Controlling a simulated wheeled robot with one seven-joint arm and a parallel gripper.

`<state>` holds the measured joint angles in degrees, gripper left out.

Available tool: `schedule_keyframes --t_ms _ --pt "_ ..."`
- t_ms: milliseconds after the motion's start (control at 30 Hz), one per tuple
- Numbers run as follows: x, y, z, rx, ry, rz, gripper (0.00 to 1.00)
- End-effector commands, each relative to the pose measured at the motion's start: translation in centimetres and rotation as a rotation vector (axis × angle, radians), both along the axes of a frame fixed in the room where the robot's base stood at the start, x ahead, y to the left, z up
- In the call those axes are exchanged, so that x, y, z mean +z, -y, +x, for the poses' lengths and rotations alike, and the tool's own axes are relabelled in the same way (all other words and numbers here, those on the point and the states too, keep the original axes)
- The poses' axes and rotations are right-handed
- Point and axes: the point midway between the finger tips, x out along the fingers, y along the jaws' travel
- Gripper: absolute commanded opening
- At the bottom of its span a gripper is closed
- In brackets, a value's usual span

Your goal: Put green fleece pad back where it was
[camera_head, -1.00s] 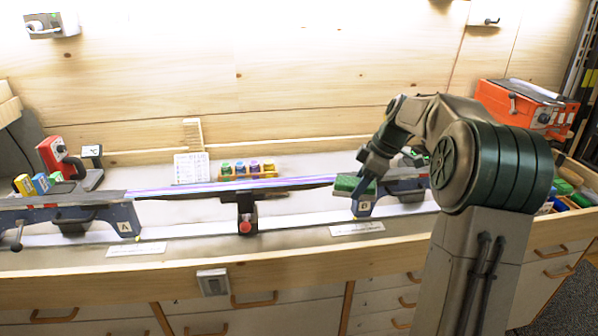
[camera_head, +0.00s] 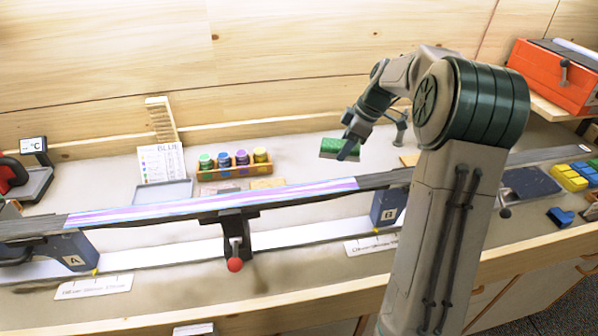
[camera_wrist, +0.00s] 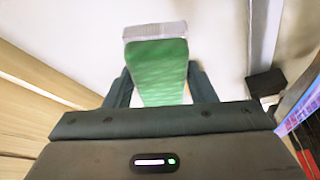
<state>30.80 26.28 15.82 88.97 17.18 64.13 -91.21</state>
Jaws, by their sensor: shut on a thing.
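The green fleece pad (camera_head: 338,148) is in my gripper (camera_head: 350,146), held above the bench behind the right part of the ski. In the wrist view the pad (camera_wrist: 160,72) is a green block with a pale grey-white layer at its far end. My gripper (camera_wrist: 160,90) is shut on it, with one dark finger on each side. In the wrist view a pale surface lies beyond the pad, and I cannot tell how far below it is.
The ski (camera_head: 215,205) lies across stands A (camera_head: 72,250) and B (camera_head: 388,205), with a red-knobbed vise between. A wooden rack (camera_head: 235,172) of several colored jars stands behind it. An orange toolbox (camera_head: 555,75) is at right. Bench between rack and pad looks clear.

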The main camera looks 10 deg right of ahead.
Motion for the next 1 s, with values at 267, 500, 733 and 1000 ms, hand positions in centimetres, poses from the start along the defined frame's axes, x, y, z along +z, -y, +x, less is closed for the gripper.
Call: schedule_keyframes --t_ms 267,500,733,1000 --pt "-3.2 -4.8 2.8 0.013 -0.005 0.002 0.29" --pt "-6.1 -8.7 5.6 0.010 -0.004 0.000 0.29" --pt "-7.3 -9.9 6.5 0.006 -0.002 0.001 0.29" --pt "-10.7 -9.8 6.4 0.005 -0.004 0.000 0.29"
